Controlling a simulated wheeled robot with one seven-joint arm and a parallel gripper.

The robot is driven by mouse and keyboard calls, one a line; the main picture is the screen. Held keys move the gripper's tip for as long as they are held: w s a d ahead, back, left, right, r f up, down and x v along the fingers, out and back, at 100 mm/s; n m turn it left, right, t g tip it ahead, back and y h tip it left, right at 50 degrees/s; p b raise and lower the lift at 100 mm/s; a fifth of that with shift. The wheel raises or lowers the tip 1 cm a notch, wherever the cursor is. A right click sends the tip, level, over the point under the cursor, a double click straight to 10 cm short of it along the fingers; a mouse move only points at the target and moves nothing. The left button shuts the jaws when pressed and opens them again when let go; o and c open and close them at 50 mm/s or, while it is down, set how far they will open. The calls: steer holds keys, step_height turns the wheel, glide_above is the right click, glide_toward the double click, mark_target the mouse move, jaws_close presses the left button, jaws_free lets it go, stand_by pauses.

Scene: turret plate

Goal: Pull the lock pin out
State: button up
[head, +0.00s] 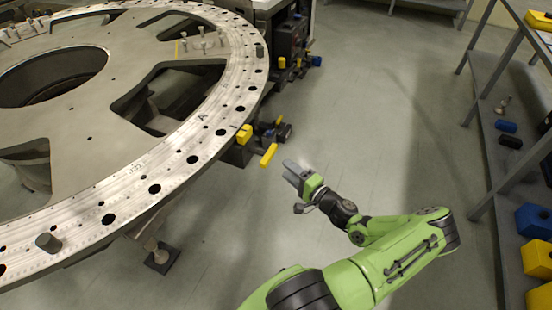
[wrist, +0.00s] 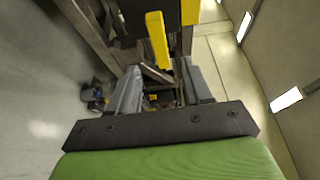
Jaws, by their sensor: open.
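A yellow bar, which looks like the lock pin's handle (head: 269,155), sticks out from a dark mount below the rim of the round turret plate (head: 215,115). A yellow block (head: 244,134) sits beside it, nearer the rim. My gripper (head: 290,166) is open and empty, a short way right of the bar and apart from it. In the wrist view the yellow bar (wrist: 157,42) appears ahead of my open fingers (wrist: 163,82), slightly left of the middle between them. The pin's inner part is hidden.
Dark machinery with yellow parts (head: 290,50) stands behind the plate's far edge. A shelf rack (head: 500,150) with blue and yellow bins (head: 538,258) runs along the right. A support foot (head: 160,257) stands under the plate. The floor (head: 380,110) between is clear.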

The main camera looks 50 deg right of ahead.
steer(key=s, duration=0.6)
steer(key=shift+s+a, duration=0.2)
steer(key=w+a+r+n+g+y+p, duration=0.2)
steer(key=a+r+n+g+y, duration=0.1)
steer(key=a+r+n+g, duration=0.5)
steer(key=w+a+r+n+g+y+p, duration=0.35)
steer(key=a+n+g, duration=0.25)
steer(key=a, duration=0.4)
steer(key=s+a+r+n+h+p, duration=0.1)
steer(key=s+a+r, duration=0.3)
steer(key=r, duration=0.3)
steer(key=s+a+r+n+t+h+p, duration=0.1)
steer(key=s+a+r, duration=0.3)
steer(key=r, duration=0.4)
steer(key=s+a+r+n+h+p, duration=0.1)
steer(key=s+a+r+n+h, duration=0.1)
steer(key=r, duration=0.5)
steer(key=shift+s+a+r+n+t+h, duration=0.35)
steer(key=shift+s+a+h, duration=0.4)
steer(key=shift+s+a, duration=0.5)
